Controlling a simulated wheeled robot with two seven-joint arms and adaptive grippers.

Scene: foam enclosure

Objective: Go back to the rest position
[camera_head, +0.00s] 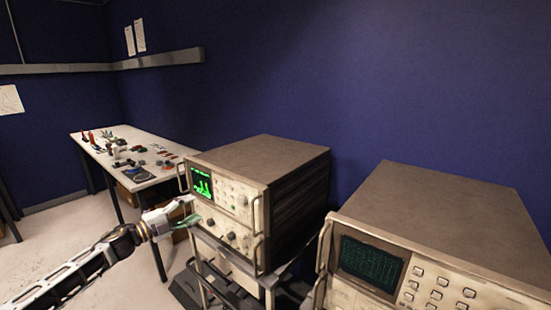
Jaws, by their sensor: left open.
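My left gripper (190,211) comes in from the lower left on my arm. Its fingertips are close to the front of an oscilloscope-like instrument (262,192) with a lit green screen. The gripper is open and holds nothing that I can see. I cannot tell whether its fingertips touch the instrument's front panel or stand just before it. My right gripper is not in view.
A second instrument (450,205) with a dark green screen stands at the lower right. The first stands on a metal cart (268,283). A white table (95,138) with several small items stands at the back left. Blue walls close the back. Pale floor (45,215) is open at the left.

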